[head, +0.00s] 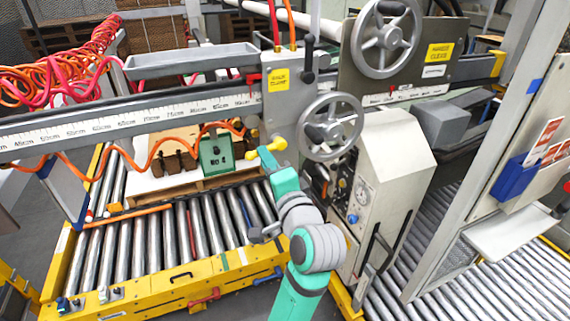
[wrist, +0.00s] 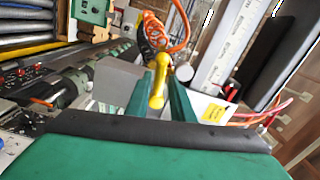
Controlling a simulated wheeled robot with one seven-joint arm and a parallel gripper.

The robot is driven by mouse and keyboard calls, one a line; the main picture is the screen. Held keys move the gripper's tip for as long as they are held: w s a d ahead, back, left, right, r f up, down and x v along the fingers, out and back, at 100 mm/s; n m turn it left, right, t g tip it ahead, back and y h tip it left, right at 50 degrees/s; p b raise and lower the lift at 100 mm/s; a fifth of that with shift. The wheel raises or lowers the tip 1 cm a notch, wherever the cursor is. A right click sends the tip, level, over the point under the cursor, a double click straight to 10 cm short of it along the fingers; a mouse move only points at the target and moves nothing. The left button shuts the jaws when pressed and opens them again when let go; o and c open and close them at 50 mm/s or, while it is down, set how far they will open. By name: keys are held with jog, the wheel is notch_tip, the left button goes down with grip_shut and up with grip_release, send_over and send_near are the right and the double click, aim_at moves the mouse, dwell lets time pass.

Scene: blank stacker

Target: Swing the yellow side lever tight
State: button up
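The yellow side lever (head: 251,154) sticks out from the grey clamp head, below the beam and left of the lower handwheel. Its yellow knobbed arm (wrist: 158,82) shows in the wrist view between the two green fingers. My gripper (wrist: 159,95) has its fingers close together, one on each side of the lever, and looks shut on it. In the head view my gripper (head: 268,153) is at the lever, and its fingers cover part of it. The contact faces are hidden.
A lower handwheel (head: 330,125) and the grey clamp head (head: 290,100) are close to my gripper. A green box (head: 216,154) marked "NO 4" and an orange coiled hose (head: 150,157) lie to the left. The roller conveyor (head: 170,230) below is mostly clear.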

jog(key=w+d+f+n, duration=0.1)
jog(key=n, duration=0.4)
jog(key=w+d+f+n, duration=0.1)
jog(key=w+f+n, duration=0.1)
jog(key=n, duration=0.4)
jog(key=w+d+f+n, duration=0.1)
jog(key=d+n, duration=0.1)
jog(key=n, duration=0.3)
jog(key=shift+w+d+f, duration=0.1)
jog(key=shift+w+f, duration=0.05)
jog(key=shift+w, duration=0.1)
jog(key=v, duration=0.9)
dwell(0.7)
